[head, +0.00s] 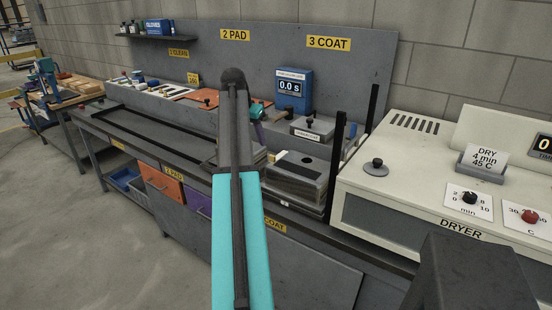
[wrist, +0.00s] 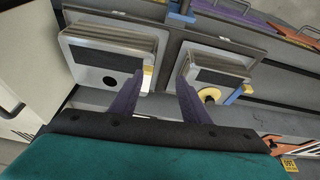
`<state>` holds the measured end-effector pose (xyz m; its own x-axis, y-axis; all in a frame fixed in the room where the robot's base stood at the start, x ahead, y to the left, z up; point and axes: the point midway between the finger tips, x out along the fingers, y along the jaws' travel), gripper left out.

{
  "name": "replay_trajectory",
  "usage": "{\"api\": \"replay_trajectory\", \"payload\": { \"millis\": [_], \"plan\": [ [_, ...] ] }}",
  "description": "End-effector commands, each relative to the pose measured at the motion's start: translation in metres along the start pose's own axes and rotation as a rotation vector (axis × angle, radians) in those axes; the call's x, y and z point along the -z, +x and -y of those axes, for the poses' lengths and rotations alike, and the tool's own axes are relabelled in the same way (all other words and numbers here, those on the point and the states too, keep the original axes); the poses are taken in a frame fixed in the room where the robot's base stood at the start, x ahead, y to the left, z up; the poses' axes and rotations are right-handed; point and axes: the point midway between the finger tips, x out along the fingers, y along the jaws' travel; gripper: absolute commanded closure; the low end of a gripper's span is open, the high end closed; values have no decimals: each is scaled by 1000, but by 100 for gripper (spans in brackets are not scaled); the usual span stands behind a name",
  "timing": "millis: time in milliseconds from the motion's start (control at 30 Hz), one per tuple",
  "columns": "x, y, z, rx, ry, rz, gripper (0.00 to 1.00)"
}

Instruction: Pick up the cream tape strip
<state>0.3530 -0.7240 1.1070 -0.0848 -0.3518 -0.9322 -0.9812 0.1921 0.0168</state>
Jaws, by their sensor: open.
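In the wrist view my gripper (wrist: 161,76) is open, with two purple fingers apart and nothing seen between their tips. A small pale cream piece (wrist: 148,78) shows right beside the left fingertip, at the edge of a light-framed plate (wrist: 77,60). It may be the cream tape strip, but it is partly hidden by the finger and I cannot tell whether they touch. In the head view my arm covers the middle of the bench, and the strip cannot be made out.
A second light-framed plate (wrist: 238,91) has a yellow ring (wrist: 209,95) near the right finger. In the head view, a grey box with a black knob (head: 312,128), a blue timer (head: 292,90) and the cream dryer (head: 400,200) stand right of my arm. The left bench top (head: 150,130) is mostly clear.

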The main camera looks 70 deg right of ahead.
Motion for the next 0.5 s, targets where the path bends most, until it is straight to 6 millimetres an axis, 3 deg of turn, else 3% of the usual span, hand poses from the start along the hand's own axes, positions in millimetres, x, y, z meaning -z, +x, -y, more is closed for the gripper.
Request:
{"api": "replay_trajectory", "payload": {
  "millis": [33,167,500],
  "plan": [
    [13,-8,-10,-3,24,-8,58],
    [28,-18,-26,-7,60,-20,58],
    [30,-20,-29,-8,66,-22,58]
  ]
}}
